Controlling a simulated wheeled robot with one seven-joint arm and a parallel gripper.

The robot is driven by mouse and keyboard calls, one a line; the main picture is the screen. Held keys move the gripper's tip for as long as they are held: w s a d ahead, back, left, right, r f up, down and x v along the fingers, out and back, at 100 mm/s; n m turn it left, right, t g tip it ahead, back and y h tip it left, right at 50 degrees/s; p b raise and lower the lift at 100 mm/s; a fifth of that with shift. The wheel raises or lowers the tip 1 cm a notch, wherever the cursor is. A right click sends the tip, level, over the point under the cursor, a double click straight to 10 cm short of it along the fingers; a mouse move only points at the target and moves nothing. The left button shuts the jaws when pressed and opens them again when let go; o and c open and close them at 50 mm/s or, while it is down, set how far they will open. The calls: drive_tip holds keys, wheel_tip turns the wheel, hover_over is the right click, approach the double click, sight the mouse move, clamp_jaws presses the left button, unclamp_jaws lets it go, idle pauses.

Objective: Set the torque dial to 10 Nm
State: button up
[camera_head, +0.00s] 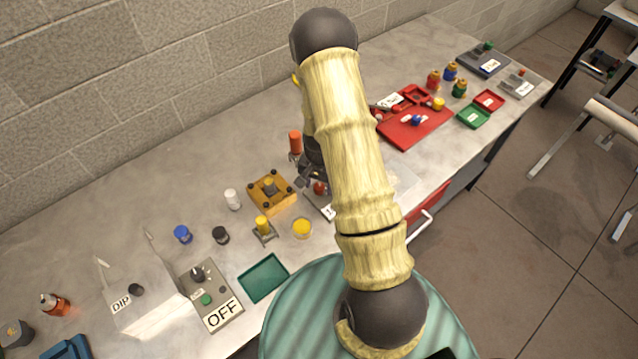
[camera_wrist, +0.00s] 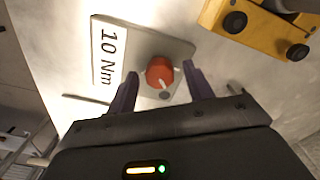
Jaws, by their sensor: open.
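The torque dial is a red round knob (camera_wrist: 159,70) with a white pointer mark, on a pale grey plate (camera_wrist: 165,45) in the wrist view. The mark points toward the lower right there, near a small dark spot on the plate. A white label reading "10 Nm" (camera_wrist: 108,52) lies on the plate left of the knob. My gripper (camera_wrist: 161,73) is open, one finger on each side of the knob; contact is not clear. In the head view the red knob (camera_head: 320,188) shows just below my gripper (camera_head: 312,178), and my arm hides part of the plate.
A yellow-orange fixture with black knobs (camera_head: 271,193) stands left of the dial; it also shows in the wrist view (camera_wrist: 262,22). An orange-capped item (camera_head: 295,143) stands behind.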

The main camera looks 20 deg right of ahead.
sight(319, 186)
wheel_tip(319, 186, up, 17)
drive_tip(key=b, duration=0.3)
drive_tip(key=shift+r, duration=0.2)
idle(0.4)
drive_tip(key=s+a+r+n+t, duration=0.1)
drive_tip(key=s+a+r+n, duration=0.1)
drive_tip(key=s, duration=0.4)
drive_tip(key=s+a+r+n+t, duration=0.1)
drive_tip(key=s+a+r+n, duration=0.2)
drive_tip(key=s+a+n, duration=0.2)
drive_tip(key=shift+s+a+n+t, duration=0.15)
drive_tip(key=shift+s+n+t, duration=0.15)
drive_tip(key=shift+s+n, duration=0.6)
drive_tip(key=shift+w+r, duration=0.1)
